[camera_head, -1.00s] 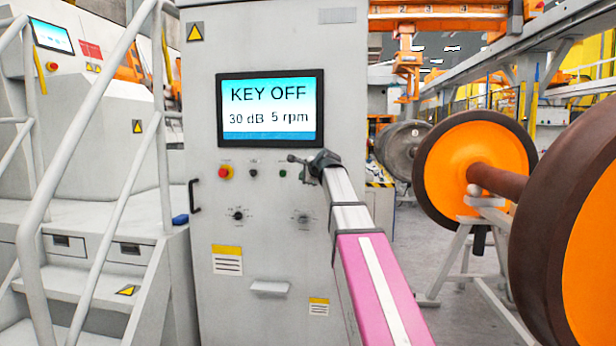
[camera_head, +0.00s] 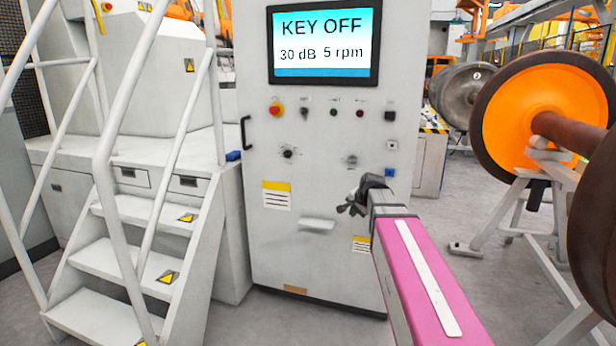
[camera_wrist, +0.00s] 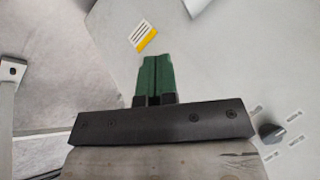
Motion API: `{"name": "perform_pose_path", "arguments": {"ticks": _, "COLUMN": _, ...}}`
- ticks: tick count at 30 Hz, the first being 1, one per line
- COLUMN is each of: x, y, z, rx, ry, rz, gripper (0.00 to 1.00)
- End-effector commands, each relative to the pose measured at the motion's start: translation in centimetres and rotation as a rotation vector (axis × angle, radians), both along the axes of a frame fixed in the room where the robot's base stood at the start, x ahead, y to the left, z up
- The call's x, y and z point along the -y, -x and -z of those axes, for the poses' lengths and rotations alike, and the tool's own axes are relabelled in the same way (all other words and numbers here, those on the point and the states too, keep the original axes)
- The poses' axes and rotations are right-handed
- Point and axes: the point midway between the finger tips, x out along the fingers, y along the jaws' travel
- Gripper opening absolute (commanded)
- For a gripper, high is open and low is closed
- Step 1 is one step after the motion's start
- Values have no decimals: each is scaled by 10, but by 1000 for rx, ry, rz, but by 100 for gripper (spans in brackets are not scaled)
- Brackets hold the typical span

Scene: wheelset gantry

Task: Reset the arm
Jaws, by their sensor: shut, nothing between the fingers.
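My arm is in the lower right of the head view, with its pink link reaching toward the grey control cabinet (camera_head: 310,215). My gripper (camera_head: 347,209) is dark and sits in front of the cabinet, below the knobs and right of the yellow-and-white label. In the wrist view my gripper (camera_wrist: 153,62) shows two green fingers side by side, shut with nothing between them. The cabinet's screen (camera_head: 323,45) reads KEY OFF, 30 dB and 5 rpm.
White stairs (camera_head: 130,255) with railings stand left of the cabinet. An orange-faced wheelset (camera_head: 517,112) rests on a grey stand (camera_head: 497,210) at the right. A black cabinet knob (camera_wrist: 270,133) shows in the wrist view. Grey floor is open between the cabinet and the stand.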

Motion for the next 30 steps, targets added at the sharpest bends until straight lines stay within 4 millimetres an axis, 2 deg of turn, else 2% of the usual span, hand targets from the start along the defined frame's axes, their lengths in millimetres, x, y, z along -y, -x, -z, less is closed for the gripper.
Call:
{"name": "perform_pose_path", "arguments": {"ticks": 1, "x": 0, "y": 20, "z": 24, "rx": -31, "ry": 41, "rz": -45, "gripper": 0}}
{"name": "perform_pose_path", "arguments": {"ticks": 6, "x": 1, "y": 72, "z": 89, "rx": -128, "ry": 171, "rz": -216, "gripper": 0}}
{"name": "perform_pose_path", "arguments": {"ticks": 12, "x": 5, "y": 139, "z": 155, "rx": -248, "ry": 298, "rz": -432, "gripper": 0}}
{"name": "perform_pose_path", "arguments": {"ticks": 15, "x": 7, "y": 172, "z": 181, "rx": -306, "ry": 347, "rz": -541, "gripper": 0}}
{"name": "perform_pose_path", "arguments": {"ticks": 18, "x": 10, "y": 200, "z": 201, "rx": -353, "ry": 384, "rz": -636, "gripper": 0}}
{"name": "perform_pose_path", "arguments": {"ticks": 22, "x": 12, "y": 223, "z": 216, "rx": -395, "ry": 411, "rz": -718, "gripper": 0}}
{"name": "perform_pose_path", "arguments": {"ticks": 25, "x": 13, "y": 231, "z": 221, "rx": -409, "ry": 423, "rz": -750, "gripper": 0}}
{"name": "perform_pose_path", "arguments": {"ticks": 30, "x": 13, "y": 232, "z": 223, "rx": -413, "ry": 426, "rz": -760, "gripper": 0}}
